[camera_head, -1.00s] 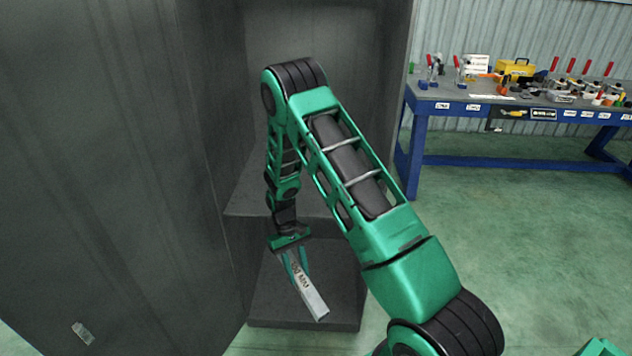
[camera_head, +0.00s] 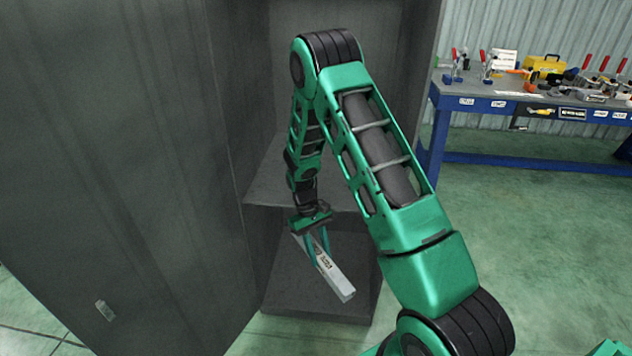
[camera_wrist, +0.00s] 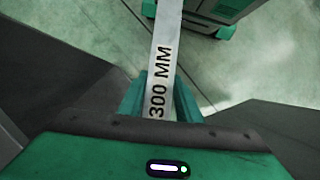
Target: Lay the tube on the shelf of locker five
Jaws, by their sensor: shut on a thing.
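The tube is a light grey, square-sided bar (camera_head: 334,277) held in my gripper (camera_head: 318,246), sloping down toward the lower right in the head view. In the wrist view the tube (camera_wrist: 167,35) reads "300 MM" and runs away from my gripper (camera_wrist: 158,95), whose fingers are on both sides of it. The locker is a dark grey open cabinet. Its shelf (camera_head: 268,190) shows behind my gripper, with the lower compartment floor (camera_head: 310,300) below. The tube hangs in front of the shelf's front edge, at or below its level. No locker number is readable.
A dark locker door or side panel (camera_head: 120,150) fills the left, with a small label (camera_head: 105,310) low on it. A blue workbench (camera_head: 540,110) with tools stands at the back right. The green floor (camera_head: 530,230) between is clear.

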